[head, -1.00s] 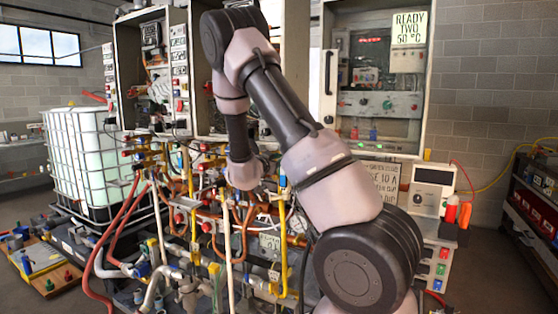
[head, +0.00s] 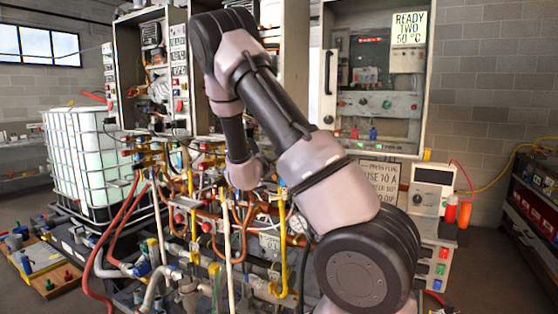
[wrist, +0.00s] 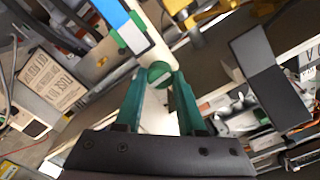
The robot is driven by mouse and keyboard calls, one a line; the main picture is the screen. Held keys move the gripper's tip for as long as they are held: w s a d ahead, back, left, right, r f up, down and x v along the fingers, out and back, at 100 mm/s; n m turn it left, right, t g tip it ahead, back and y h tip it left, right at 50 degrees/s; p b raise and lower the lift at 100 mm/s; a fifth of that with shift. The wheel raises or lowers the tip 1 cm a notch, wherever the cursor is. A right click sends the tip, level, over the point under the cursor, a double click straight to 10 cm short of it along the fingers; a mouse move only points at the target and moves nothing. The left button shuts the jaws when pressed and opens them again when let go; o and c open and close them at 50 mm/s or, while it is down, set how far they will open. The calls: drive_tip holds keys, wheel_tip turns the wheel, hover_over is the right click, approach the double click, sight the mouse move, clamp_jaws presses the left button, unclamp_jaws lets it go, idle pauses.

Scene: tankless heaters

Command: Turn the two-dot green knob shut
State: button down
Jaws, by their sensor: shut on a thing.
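In the wrist view, my gripper (wrist: 158,77) has two teal fingers closed on a round green knob (wrist: 160,71) with a pale bar across its face. One finger lies on each side of the knob, at the fingertips. No dots can be made out on it, so I cannot tell from its marks whether it is the two-dot one. In the head view, my arm reaches into the crowded pipework, and my gripper and the held knob are hidden there.
Copper and yellow pipes (head: 282,245) crowd the rack around my wrist. An open cabinet (head: 426,105) with a "READY TWO 50 °C" sign (head: 409,29) stands behind on the right. A blue-and-white part (wrist: 123,22) lies close by the fingers. A caged white tank (head: 83,155) stands left.

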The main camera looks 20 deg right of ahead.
drive_tip(key=c, duration=0.5)
unclamp_jaws()
drive_tip(key=v, duration=1.1)
